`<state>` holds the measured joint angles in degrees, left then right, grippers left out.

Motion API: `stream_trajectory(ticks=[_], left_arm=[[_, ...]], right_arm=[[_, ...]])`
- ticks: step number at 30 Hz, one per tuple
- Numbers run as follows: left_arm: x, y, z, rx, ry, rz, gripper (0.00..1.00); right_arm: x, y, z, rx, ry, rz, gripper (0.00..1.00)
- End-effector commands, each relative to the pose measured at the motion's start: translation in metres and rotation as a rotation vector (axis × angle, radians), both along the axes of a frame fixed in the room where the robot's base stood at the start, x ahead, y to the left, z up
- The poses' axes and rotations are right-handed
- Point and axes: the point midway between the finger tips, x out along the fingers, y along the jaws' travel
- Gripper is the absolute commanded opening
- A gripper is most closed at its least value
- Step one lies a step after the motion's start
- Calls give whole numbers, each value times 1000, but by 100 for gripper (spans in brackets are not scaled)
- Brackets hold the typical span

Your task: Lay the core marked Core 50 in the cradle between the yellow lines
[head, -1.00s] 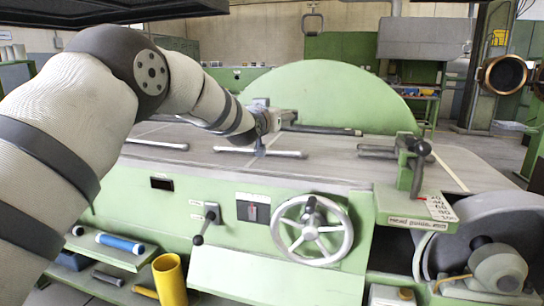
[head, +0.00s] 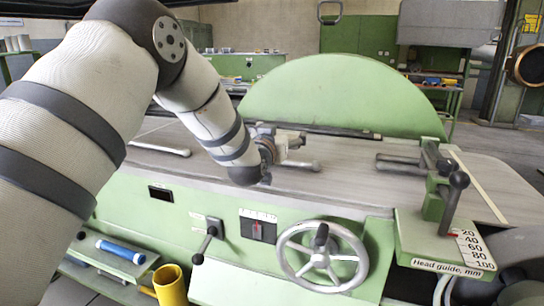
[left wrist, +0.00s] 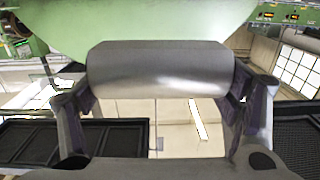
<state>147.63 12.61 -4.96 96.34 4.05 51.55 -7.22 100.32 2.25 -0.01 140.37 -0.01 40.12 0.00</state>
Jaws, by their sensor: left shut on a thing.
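My left gripper (head: 285,145) is above the grey top of the green machine (head: 345,175), in front of the big green disc (head: 345,95). In the left wrist view it is shut on a smooth grey cylinder, the core (left wrist: 160,70), with one finger at each end. The core lies across the jaws; no writing on it can be read. In the head view the gripper and arm mostly hide it. A pale yellow line (head: 482,188) crosses the machine top at the right. I cannot make out the cradle clearly. My right gripper is out of view.
Grey rods lie on the top at left (head: 160,149) and right (head: 398,160). A black-handled clamp lever (head: 452,195) stands above the head guide scale (head: 460,255).

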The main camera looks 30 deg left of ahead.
Motion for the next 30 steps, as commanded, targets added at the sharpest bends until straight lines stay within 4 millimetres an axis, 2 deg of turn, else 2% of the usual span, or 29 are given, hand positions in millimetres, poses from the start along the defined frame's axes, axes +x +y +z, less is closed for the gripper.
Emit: stream_trajectory(ticks=[1,7,9,12,13,14,20,21,22,23,30], left_arm=[[-6,0,-10,-1,3,0,41],[-24,0,-34,0,5,1,41],[-24,-1,-53,0,10,0,41],[-24,0,-67,1,9,1,41],[-24,0,-68,1,8,1,41],[-24,0,-68,1,5,0,34],[-24,-1,-66,1,4,0,34],[-24,-1,-67,0,7,0,88],[-24,-1,-67,0,7,0,94],[-24,-1,-67,0,7,0,100],[-24,0,-67,0,6,1,100]], right_arm=[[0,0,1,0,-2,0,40],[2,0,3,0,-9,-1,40],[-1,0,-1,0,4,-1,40],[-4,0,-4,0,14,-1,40],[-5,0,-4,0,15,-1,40],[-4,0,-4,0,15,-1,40],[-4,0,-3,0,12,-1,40],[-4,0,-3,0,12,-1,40],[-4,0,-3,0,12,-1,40],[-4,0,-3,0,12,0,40],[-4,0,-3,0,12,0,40]])
